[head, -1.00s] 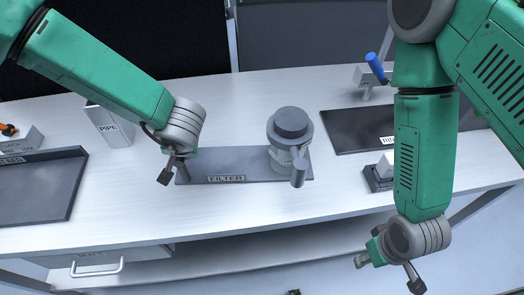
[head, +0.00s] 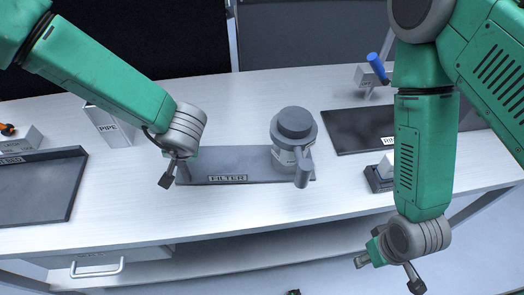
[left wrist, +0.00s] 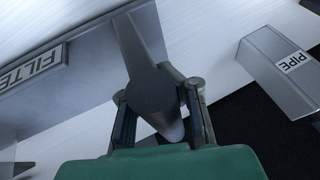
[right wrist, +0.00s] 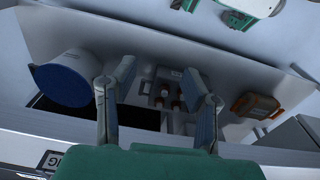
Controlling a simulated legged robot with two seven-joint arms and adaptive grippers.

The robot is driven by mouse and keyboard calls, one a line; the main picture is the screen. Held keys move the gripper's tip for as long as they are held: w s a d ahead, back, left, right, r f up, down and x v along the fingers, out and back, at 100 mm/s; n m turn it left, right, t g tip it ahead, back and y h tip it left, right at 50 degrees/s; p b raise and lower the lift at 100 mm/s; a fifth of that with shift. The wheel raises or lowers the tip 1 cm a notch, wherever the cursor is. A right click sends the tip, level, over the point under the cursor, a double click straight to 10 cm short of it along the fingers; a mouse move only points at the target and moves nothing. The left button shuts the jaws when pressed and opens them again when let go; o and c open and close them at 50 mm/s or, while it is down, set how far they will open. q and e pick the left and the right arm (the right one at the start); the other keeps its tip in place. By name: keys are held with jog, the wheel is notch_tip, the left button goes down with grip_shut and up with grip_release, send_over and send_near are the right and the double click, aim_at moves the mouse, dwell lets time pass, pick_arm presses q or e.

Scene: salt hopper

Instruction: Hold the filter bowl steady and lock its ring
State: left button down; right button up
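The grey filter bowl (head: 290,157) stands upright on a dark plate (head: 247,160) labelled FILTER. A round grey cap or ring (head: 294,123) sits on it, and a short handle (head: 302,172) points to the front. My left gripper (head: 168,178) is at the plate's left end, away from the bowl. In the left wrist view its fingers (left wrist: 158,118) close around a grey round-ended grip (left wrist: 154,90) there; the contact is partly hidden. My right gripper (head: 388,270) is open and empty, below the table's front edge; its spread fingers also show in the right wrist view (right wrist: 158,85).
A PIPE box (head: 109,125) stands behind left, with a dark tray (head: 40,190) at far left. A dark mat (head: 355,130), a blue-handled tool (head: 376,68) and a small block (head: 380,175) are on the right. The table front (head: 240,205) is clear.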

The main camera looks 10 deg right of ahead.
jog(key=shift+c, duration=0.4)
